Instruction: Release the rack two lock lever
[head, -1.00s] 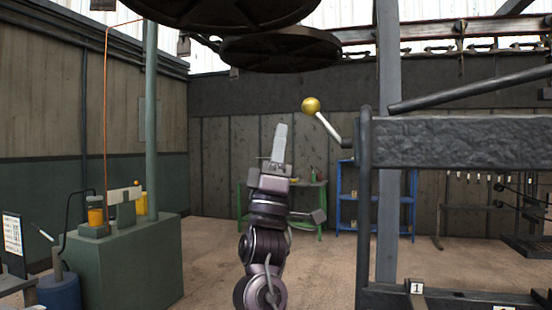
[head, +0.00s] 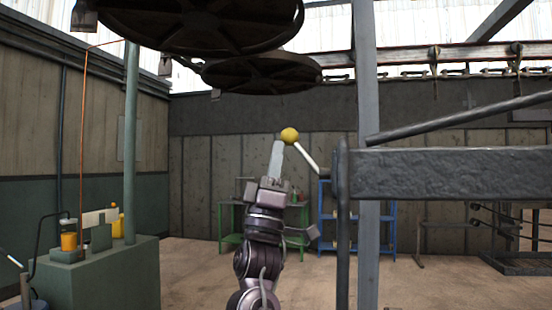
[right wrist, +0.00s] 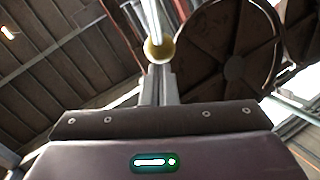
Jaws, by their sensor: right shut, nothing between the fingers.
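A lever with a yellow ball knob (head: 289,135) and a white shaft (head: 306,155) sticks out up and left from the end of the dark rack beam (head: 440,172). My right gripper (head: 278,145) points upward with its fingers shut and empty. Its tips are right beside the knob's left side in the head view; I cannot tell whether they touch. In the right wrist view the knob (right wrist: 159,49) shows just beyond the fingertips (right wrist: 159,72), with the shaft rising above it. The left gripper is not in view.
Large dark round wheels (head: 262,72) hang overhead. A green cabinet (head: 100,275) with a pole stands at the left. A green table (head: 232,238) and a blue shelf (head: 327,218) stand at the back. The floor between is open.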

